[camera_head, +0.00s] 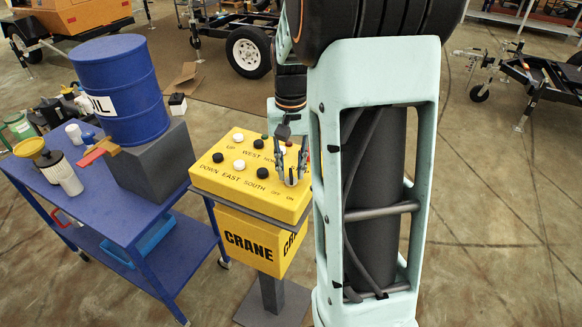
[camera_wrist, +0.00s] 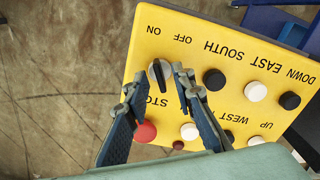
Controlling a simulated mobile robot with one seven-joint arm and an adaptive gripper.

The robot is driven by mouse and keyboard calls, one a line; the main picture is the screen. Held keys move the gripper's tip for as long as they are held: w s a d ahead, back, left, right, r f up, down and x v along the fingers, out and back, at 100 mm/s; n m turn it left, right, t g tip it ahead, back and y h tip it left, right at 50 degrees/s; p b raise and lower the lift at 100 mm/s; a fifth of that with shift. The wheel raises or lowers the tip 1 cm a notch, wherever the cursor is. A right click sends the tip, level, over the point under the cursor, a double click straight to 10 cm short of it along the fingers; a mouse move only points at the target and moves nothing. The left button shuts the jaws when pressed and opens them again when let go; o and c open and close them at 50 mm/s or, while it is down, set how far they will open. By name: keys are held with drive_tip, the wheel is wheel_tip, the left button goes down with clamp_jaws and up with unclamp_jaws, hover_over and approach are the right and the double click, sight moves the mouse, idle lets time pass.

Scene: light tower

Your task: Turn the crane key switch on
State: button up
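The yellow crane control box (camera_head: 210,178) stands on a dark pedestal; its top panel (camera_wrist: 240,60) appears upside down in the wrist view. The key switch (camera_wrist: 160,74) is a round grey knob with a dark raised grip, beside the OFF and ON labels. The grip lies roughly lengthwise in the wrist picture; which label it points to is hard to tell. My gripper (camera_wrist: 157,84) is open above the panel, its fingertips on either side of the switch, the right one closer. Contact cannot be made out. In the head view my gripper (camera_head: 291,178) covers most of the switch.
Several black and white buttons (camera_wrist: 214,79) and a red button (camera_wrist: 144,131) sit close to the switch. A blue table (camera_head: 95,215) with a blue oil drum (camera_head: 120,90) stands left of the box.

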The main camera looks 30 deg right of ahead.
drive_tip(key=shift+c, duration=0.3)
clamp_jaws()
drive_tip(key=shift+m, duration=0.4)
drive_tip(key=m+p, duration=0.1)
drive_tip(key=m, duration=0.4)
drive_tip(key=shift+r, duration=0.1)
drive_tip(key=m+p, duration=0.1)
drive_tip(key=m, duration=0.4)
drive_tip(key=shift+m, duration=0.7)
drive_tip(key=shift+o, duration=0.3)
unclamp_jaws()
